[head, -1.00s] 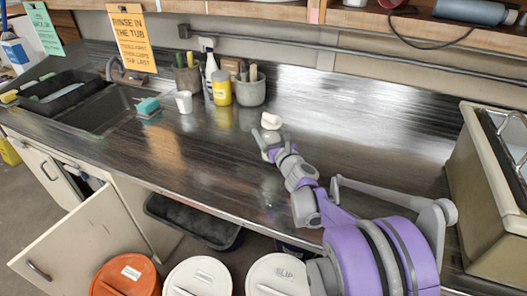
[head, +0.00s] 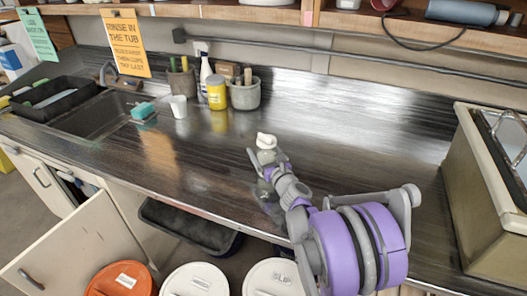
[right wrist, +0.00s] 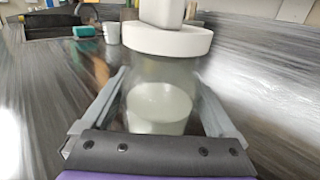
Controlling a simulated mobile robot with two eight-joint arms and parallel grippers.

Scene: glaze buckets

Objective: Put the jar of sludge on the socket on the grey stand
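The jar of sludge is a clear jar with pale contents low inside, a wide white lid and a white block-like knob. In the right wrist view the jar (right wrist: 158,100) stands between the two fingers of my right gripper (right wrist: 160,85), which reach along its sides. The jar stays sharp there while the counter blurs. In the head view its white lid (head: 266,141) shows at the end of my right arm, over the dark counter, and the gripper (head: 262,162) partly hides the body. No grey stand with a socket can be made out. My left gripper is not in view.
A white cup (head: 178,106), a yellow jar (head: 216,93) and a grey crock (head: 244,95) stand at the counter's back. A sink (head: 103,112) is at left. A beige box (head: 497,190) stands at right. The counter between is clear. Lidded buckets sit below.

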